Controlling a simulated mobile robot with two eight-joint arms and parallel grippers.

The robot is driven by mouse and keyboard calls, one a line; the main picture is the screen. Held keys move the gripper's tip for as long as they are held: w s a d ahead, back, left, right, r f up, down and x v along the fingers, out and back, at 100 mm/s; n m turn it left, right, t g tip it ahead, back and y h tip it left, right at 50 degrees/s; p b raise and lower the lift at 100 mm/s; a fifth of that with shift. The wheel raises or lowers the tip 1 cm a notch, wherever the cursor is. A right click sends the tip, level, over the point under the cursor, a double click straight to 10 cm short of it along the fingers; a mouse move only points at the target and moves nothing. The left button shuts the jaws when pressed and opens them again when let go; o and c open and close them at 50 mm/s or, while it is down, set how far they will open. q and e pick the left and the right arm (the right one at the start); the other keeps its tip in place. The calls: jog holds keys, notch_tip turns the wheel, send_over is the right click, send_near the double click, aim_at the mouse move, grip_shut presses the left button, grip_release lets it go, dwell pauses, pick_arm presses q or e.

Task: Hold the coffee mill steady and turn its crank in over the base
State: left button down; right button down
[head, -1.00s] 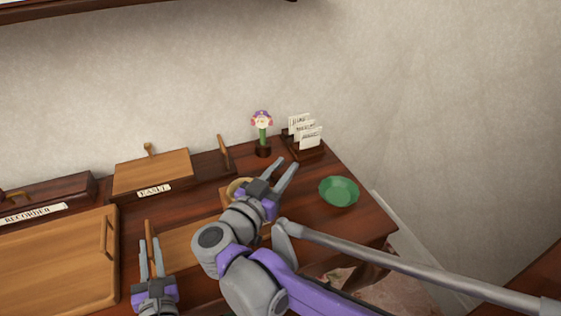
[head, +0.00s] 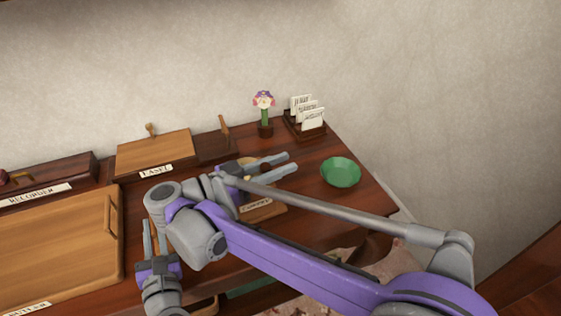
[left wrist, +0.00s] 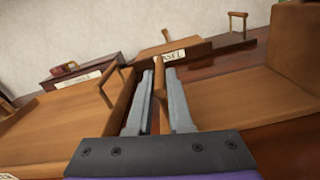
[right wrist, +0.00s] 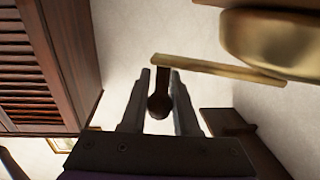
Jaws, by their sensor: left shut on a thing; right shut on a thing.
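The coffee mill stands on the table, mostly hidden behind my right arm in the head view. Its labelled wooden base (head: 262,211) shows below the arm. In the right wrist view its brass bowl (right wrist: 270,40) is at upper right, with the flat brass crank bar (right wrist: 215,67) beside it. My right gripper (right wrist: 160,78) is shut on the crank's dark knob (right wrist: 159,104). It shows in the head view (head: 291,163), pointing right. My left gripper (head: 156,237) is shut on an upright wooden handle (left wrist: 160,92) beside a flat wooden board (left wrist: 240,103).
A green bowl (head: 341,172) sits to the right of the mill. A flower figure (head: 264,115) and a card rack (head: 308,120) stand behind. A large wooden board with a handle (head: 60,240) lies at left, close to my left gripper.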

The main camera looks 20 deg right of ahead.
dwell(0.3)
jog(key=c, duration=0.7)
grip_release()
jog(key=shift+o, duration=0.2)
notch_tip(320, 180, up, 10)
